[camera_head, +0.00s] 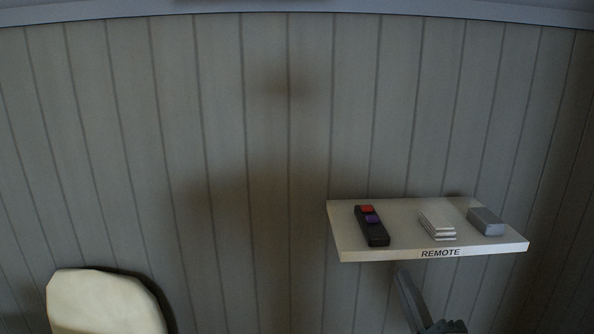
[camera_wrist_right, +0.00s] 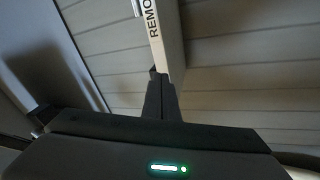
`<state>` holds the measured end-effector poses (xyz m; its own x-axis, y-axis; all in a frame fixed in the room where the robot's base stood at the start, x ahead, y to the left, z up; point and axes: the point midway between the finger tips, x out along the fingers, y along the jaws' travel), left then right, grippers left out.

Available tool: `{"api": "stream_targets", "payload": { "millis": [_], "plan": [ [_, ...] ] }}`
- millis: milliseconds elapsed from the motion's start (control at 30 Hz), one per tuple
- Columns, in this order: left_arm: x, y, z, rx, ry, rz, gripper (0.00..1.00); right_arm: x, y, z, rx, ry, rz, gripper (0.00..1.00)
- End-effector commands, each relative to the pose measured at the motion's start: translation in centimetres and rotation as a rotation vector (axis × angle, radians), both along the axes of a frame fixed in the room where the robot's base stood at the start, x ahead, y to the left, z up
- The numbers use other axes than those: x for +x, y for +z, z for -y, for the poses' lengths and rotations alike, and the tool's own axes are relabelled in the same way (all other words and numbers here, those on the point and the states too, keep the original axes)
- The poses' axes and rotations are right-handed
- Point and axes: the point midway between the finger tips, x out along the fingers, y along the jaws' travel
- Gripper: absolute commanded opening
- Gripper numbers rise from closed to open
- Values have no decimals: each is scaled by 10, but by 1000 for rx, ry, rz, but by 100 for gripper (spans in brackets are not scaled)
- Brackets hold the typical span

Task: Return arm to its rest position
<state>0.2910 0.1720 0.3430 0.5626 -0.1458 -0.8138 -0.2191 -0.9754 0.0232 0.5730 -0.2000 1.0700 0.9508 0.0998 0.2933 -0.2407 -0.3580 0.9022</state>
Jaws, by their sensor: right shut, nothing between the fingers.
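My right gripper (camera_head: 403,278) comes up from the bottom edge in the head view, just below the front edge of the shelf. In the right wrist view its dark fingers (camera_wrist_right: 160,80) are together and empty, with their tips beside the shelf's lettered front edge. I cannot tell whether they touch it. Most of the right arm is outside the head view. My left gripper is not in view.
A white wall shelf (camera_head: 345,236) marked REMOTE carries a black remote (camera_head: 373,232) with red and purple buttons, a white stack (camera_head: 438,222) and a grey block (camera_head: 486,221). A cream rounded object (camera_head: 104,305) is at lower left. Panelled wall (camera_head: 220,150) lies behind.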

Motion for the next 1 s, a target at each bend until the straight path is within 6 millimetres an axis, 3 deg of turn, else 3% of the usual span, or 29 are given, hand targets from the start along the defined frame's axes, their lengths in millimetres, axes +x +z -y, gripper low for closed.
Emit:
{"api": "stream_targets", "payload": {
  "millis": [33,100,267,500,700,1000],
  "plan": [
    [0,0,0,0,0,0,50,-4,-33,8,79,-19,-106,0],
    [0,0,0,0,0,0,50,-12,-75,19,182,-50,-244,0],
    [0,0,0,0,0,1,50,-48,-169,35,401,-134,-541,0],
    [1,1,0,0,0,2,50,-140,-287,41,682,-300,-952,0],
    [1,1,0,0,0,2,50,-209,-339,37,824,-420,-1180,0],
    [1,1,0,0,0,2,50,-284,-375,29,940,-551,-1390,0]
  ]
}}
